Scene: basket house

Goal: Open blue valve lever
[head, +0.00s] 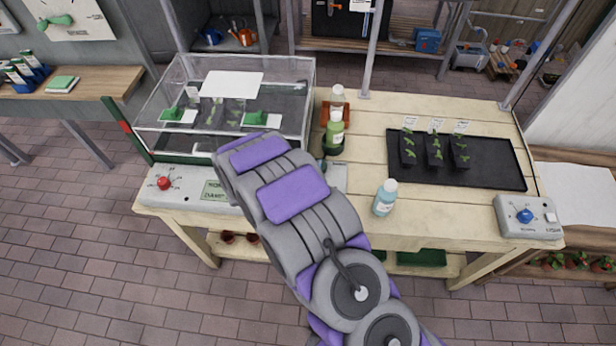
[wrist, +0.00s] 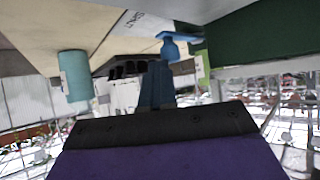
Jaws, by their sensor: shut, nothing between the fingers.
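The blue valve lever (wrist: 172,45) shows in the wrist view, which appears upside down. It is a small blue handle on a pale grey panel (wrist: 150,20) with the word "SHUT" beside it. My gripper (wrist: 145,75) is in the middle of the wrist view, shut and empty, close to the lever. I cannot tell whether it touches it. In the head view my arm covers the front middle of the bench; my fingertips and the lever are hidden there.
A clear propagator box (head: 225,105) and a red-knobbed control panel (head: 170,185) stand at left on the wooden bench (head: 440,225). A pale blue bottle (head: 385,198) stands right of my arm. A seedling tray (head: 490,165) and blue-knobbed box (head: 528,217) are at right.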

